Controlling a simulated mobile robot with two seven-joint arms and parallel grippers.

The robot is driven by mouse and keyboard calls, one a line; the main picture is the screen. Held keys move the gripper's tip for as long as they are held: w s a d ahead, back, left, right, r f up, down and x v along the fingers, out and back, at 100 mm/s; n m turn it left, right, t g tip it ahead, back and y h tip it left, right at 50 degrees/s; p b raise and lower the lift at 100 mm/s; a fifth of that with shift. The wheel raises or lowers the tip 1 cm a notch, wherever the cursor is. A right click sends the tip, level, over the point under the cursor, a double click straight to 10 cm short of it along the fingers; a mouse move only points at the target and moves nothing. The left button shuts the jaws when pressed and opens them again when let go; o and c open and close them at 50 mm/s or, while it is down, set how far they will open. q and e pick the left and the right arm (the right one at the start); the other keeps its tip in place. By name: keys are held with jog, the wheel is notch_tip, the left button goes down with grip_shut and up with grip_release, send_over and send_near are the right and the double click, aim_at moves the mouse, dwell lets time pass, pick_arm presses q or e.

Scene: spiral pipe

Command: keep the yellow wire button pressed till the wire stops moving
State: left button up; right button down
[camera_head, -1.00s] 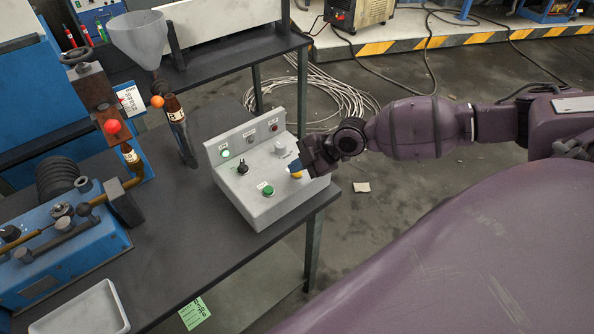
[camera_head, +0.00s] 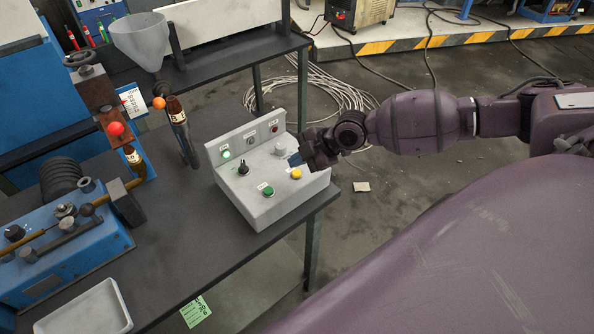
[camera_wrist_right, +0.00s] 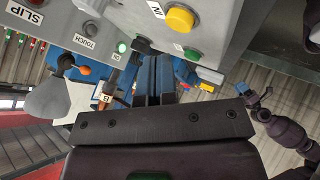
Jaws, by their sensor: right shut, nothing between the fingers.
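The yellow wire button (camera_head: 296,174) is on the front right of the grey control box (camera_head: 258,207). It also shows uncovered at the top of the right wrist view (camera_wrist_right: 180,18). My right gripper (camera_head: 295,159) is shut and empty, with its blue fingertips just behind and above the button, apart from it. Its closed fingers also show in the right wrist view (camera_wrist_right: 153,78). What seems to be my left gripper (camera_wrist_right: 263,95) shows small at the right of the right wrist view; its jaws are too small to read. The wire's movement cannot be told here.
A green button (camera_head: 267,190), a black knob (camera_head: 243,169) and a lit green lamp (camera_head: 226,154) are on the box. A blue machine (camera_head: 70,262) and a white tray (camera_head: 90,310) stand left on the dark table (camera_head: 190,240). Bottles and a funnel (camera_head: 140,40) are behind.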

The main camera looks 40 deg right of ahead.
aim_at(297, 174)
jog(key=shift+r+p, duration=1.2)
jog(key=shift+r, duration=1)
jog(key=shift+f, duration=0.1)
dwell(0.4)
dwell(0.9)
jog(key=c, duration=1.8)
grip_release()
jog(key=shift+c, duration=0.2)
